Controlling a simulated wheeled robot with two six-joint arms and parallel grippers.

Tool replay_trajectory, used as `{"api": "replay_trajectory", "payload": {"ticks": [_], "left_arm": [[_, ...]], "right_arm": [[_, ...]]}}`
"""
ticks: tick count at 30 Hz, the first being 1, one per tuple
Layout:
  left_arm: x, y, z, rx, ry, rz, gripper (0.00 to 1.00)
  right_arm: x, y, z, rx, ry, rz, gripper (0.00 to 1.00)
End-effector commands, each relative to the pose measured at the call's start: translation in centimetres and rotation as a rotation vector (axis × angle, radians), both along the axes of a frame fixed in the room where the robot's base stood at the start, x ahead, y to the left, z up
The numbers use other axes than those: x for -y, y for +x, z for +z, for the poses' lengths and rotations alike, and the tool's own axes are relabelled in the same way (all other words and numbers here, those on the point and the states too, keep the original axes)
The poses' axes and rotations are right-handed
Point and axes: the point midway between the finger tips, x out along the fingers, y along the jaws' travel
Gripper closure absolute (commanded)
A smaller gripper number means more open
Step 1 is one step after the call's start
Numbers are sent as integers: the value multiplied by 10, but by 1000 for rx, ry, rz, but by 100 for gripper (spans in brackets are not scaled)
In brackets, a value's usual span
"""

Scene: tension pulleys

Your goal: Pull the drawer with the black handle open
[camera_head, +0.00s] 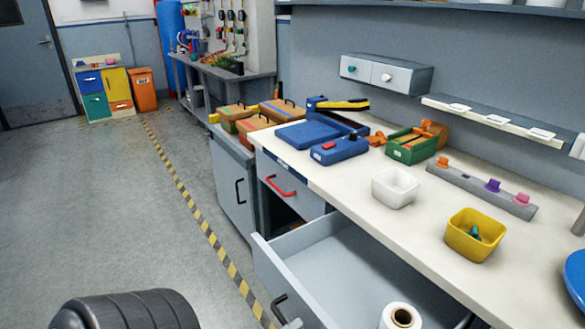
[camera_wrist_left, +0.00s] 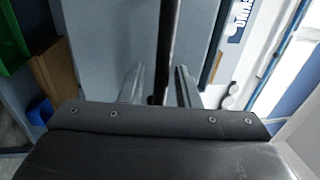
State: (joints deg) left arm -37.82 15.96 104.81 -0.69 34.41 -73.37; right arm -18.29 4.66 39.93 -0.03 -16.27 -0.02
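The drawer (camera_head: 345,245) under the white worktop stands pulled out, its grey inside showing. Its black handle (camera_head: 280,307) is on the front panel, near the bottom of the head view. In the left wrist view a long black bar, which looks like this handle (camera_wrist_left: 166,45), runs between the two fingers of my left gripper (camera_wrist_left: 158,85). The fingers stand apart with a gap beside the bar, so the gripper looks open around it. Contact is hard to tell. In the head view only a grey bit of that gripper shows by the handle. My right gripper is out of view.
A red-handled drawer (camera_head: 292,204) is farther back, beside a grey cabinet door (camera_head: 231,185). A white bin (camera_head: 395,188) and yellow bin (camera_head: 475,235) stand on the worktop (camera_head: 350,208). The floor at left is clear.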

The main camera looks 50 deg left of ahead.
Motion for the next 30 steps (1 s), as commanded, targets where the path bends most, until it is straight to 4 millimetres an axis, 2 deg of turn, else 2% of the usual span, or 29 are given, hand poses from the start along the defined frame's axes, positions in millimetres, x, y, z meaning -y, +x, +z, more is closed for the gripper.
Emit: {"api": "replay_trajectory", "payload": {"ticks": [12,17,20,30], "left_arm": [[0,0,1,2,0,0,70],[-1,-11,-3,-1,0,0,70],[-2,-27,-7,-3,1,0,70],[-9,-109,-23,-6,0,2,70]], "right_arm": [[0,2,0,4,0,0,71],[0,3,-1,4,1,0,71],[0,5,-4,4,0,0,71],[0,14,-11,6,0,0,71]]}}
